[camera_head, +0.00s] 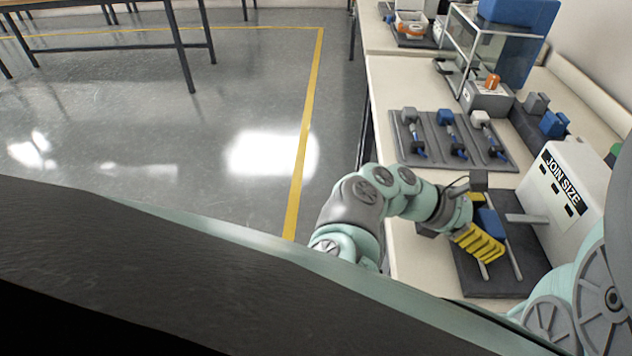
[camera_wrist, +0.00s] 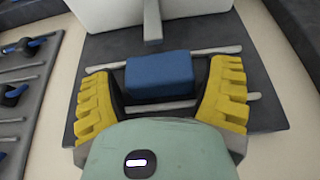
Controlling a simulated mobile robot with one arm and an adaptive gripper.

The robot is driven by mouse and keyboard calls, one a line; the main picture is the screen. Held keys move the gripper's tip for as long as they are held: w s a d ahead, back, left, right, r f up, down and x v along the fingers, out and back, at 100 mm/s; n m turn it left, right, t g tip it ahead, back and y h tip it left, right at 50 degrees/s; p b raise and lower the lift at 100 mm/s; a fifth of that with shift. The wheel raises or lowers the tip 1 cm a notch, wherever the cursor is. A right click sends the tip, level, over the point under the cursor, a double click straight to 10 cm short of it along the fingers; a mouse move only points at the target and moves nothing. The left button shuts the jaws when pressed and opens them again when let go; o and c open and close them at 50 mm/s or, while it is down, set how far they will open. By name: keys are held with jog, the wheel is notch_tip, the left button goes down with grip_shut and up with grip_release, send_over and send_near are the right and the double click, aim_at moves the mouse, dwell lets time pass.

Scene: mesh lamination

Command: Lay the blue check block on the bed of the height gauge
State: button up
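The blue check block (camera_wrist: 160,75) lies over the dark bed of the height gauge (camera_wrist: 265,75), between its two pale rods, in the wrist view. It also shows in the head view (camera_head: 489,222), partly behind my gripper. My gripper (camera_wrist: 165,80) has its yellow ribbed fingers on either side of the block. The fingers splay outward, with narrow gaps beside the block near the tips, so it looks open. The block looks level; its underside contact is hidden. The white gauge body marked JOIN SIZE (camera_head: 567,185) stands beside the bed.
A grey arm (camera_head: 526,218) juts from the gauge body toward the block. A dark tray with several blue-and-grey tools (camera_head: 453,140) lies farther along the bench (camera_head: 385,100). A clear-sided case (camera_head: 478,45) and a grey device with an orange top (camera_head: 488,95) stand beyond.

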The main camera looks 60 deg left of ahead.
jog(key=shift+o, duration=1.3)
jog(key=shift+r, duration=0.1)
jog(key=shift+r+p, duration=0.25)
jog(key=shift+p, duration=0.1)
jog(key=b+v, duration=0.1)
jog(key=v, duration=0.9)
jog(key=shift+s+a+b, duration=0.25)
jog(key=shift+a+b, duration=0.1)
jog(key=shift+a, duration=0.05)
jog(key=shift+s+a+r, duration=0.25)
jog(key=shift+s, duration=0.25)
